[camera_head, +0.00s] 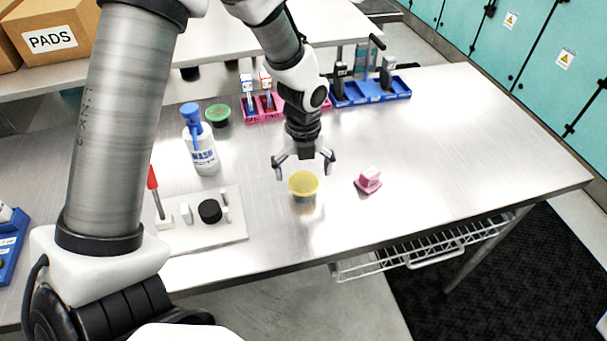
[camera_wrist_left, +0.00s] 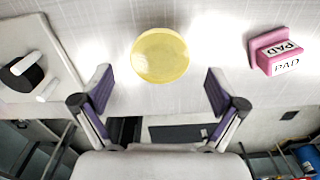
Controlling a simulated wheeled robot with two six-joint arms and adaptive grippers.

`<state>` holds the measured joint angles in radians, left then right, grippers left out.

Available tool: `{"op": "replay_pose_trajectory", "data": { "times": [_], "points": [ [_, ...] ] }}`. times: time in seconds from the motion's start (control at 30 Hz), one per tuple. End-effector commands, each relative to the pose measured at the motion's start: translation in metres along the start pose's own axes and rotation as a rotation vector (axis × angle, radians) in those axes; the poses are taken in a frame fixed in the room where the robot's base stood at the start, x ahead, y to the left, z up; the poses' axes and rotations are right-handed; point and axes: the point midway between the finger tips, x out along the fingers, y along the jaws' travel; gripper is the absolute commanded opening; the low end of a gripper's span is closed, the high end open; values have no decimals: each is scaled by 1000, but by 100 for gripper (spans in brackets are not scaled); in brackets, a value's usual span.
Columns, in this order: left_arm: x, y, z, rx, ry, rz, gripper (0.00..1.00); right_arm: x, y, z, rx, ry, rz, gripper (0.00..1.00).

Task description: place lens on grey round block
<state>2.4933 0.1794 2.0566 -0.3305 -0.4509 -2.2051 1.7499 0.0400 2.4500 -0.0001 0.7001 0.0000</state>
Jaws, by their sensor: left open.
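A yellow, see-through round lens (camera_head: 303,183) is near the front middle of the table, and it also shows in the left wrist view (camera_wrist_left: 160,55). A grey round shape (camera_head: 305,201) shows just under its near edge in the head view. It looks like the grey round block with the lens on top, but I cannot tell whether they touch. My left gripper (camera_head: 304,166) is open just behind and above the lens. In the wrist view its fingers (camera_wrist_left: 160,92) are spread wide apart, with nothing between the tips. My right gripper is not in view.
A pink pad holder (camera_head: 368,181) stands right of the lens. A white plate (camera_head: 228,233) with a black round piece (camera_head: 210,211) lies left. A wash bottle (camera_head: 201,145), green-rimmed dish (camera_head: 218,114), pink rack (camera_head: 258,112) and blue rack (camera_head: 372,94) stand behind. The table's right side is clear.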

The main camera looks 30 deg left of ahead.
Motion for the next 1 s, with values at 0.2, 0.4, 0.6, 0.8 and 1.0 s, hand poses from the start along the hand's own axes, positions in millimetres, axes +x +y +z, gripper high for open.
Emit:
{"op": "replay_pose_trajectory", "data": {
  "times": [0.2, 0.4, 0.6, 0.8, 1.0],
  "points": [
    [-56, -1, 1, -1, -6, -5, 96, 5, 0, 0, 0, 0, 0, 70],
    [-95, -1, 1, -2, -3, -3, 96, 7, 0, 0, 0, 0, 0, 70],
    [-103, 0, 0, -1, 0, -1, 96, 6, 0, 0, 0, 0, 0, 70],
    [-103, 0, 0, -1, -1, 0, 96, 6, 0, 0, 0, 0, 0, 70],
    [-104, 0, 0, -1, -1, 0, 96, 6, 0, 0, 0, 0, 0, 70]
  ]
}}
